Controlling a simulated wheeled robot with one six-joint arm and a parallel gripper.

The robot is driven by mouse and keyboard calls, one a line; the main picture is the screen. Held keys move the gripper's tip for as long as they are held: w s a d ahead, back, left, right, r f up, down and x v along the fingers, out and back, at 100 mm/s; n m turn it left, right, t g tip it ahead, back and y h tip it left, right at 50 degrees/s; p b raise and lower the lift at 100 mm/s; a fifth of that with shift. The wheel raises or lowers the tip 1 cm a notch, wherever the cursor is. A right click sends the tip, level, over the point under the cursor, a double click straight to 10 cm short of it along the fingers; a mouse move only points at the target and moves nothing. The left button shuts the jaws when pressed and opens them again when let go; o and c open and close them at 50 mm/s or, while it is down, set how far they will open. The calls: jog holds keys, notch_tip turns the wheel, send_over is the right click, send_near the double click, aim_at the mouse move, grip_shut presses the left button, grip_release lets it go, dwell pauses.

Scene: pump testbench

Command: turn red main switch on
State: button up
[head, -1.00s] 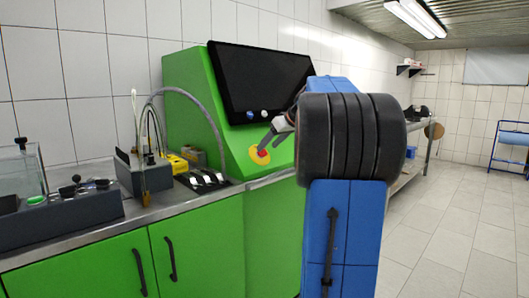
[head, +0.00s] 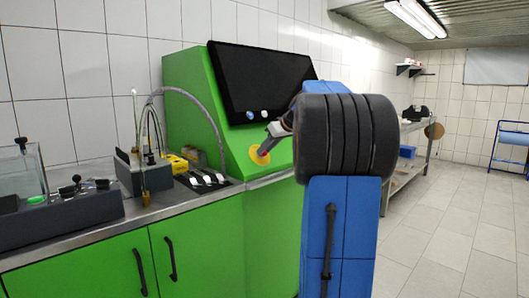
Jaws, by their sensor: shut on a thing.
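The red main switch sits on a round yellow plate (head: 255,157) on the sloping green front of the testbench (head: 195,95). My gripper (head: 266,148) is at the switch, in front of the yellow plate, and shut on it. The gripper covers nearly all of the red knob, so its angle cannot be told. My blue and black arm comes in from the right and hides part of the bench.
A black screen (head: 262,80) is above the switch, with a blue knob (head: 250,115) and a white knob (head: 264,114) below it. A grey hose (head: 207,112) and a yellow device (head: 176,163) stand on the left counter. The floor at right is clear.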

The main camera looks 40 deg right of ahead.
jog(key=shift+m, duration=1.7)
jog(key=shift+m, duration=0.3)
jog(key=m, duration=0.3)
jog(key=shift+m, duration=1.7)
